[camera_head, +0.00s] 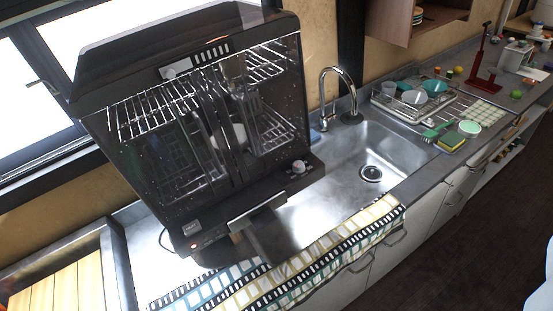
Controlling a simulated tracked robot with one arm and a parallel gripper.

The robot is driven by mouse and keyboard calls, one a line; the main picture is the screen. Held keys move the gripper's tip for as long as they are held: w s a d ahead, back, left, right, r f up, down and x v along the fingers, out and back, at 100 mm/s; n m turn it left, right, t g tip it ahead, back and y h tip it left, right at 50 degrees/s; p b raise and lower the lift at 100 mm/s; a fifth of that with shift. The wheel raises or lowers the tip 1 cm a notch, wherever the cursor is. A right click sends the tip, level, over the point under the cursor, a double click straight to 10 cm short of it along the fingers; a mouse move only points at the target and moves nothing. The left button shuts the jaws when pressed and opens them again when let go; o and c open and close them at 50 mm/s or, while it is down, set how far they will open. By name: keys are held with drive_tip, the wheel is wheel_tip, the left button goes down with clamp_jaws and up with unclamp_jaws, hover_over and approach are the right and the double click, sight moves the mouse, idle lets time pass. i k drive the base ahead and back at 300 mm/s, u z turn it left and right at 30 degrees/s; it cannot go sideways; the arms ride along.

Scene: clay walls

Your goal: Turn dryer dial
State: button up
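The dryer (160,72) is a large black countertop cabinet with a clear front, wire racks inside and dark vertical handles in the middle. It looks tilted in the picture and stands on the counter left of the sink. Which way the dial points is too small to tell.
A steel sink (345,185) with a curved faucet (338,85) is to the right. A patterned cloth (330,245) lies along the front edge. Dishes in a rack (400,102), a sponge (450,139) and a red stand (481,55) are farther right. Dark floor (450,250) is clear in front.

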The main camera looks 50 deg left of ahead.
sight(298, 167)
drive_tip(key=u, duration=0.05)
drive_tip(key=i, duration=1)
drive_tip(key=z, duration=0.05)
